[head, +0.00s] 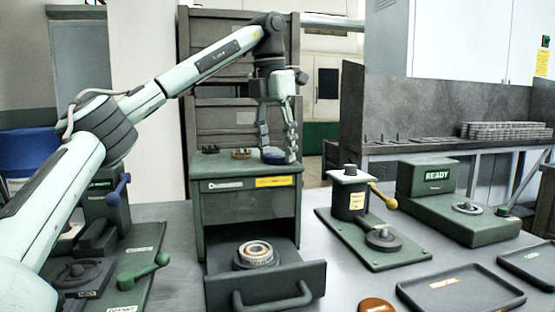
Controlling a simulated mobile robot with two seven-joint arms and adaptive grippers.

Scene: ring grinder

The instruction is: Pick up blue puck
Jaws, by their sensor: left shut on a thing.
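The blue puck (273,156) is a small dark blue disc on the top of the green drawer cabinet (216,166), near its right side. My left gripper (276,152) reaches down from above with its fingers on either side of the puck and is shut on it. The puck appears to be at the level of the cabinet top; I cannot tell whether it touches the surface. The fingers partly hide its right edge. My right gripper is not in view.
Small brown pieces (241,153) sit left of the puck. The cabinet's drawer (306,273) is open with a ring (255,252) inside. A yellow-handled press (350,197), a READY machine (427,178) and a dark tray (462,297) stand to the right.

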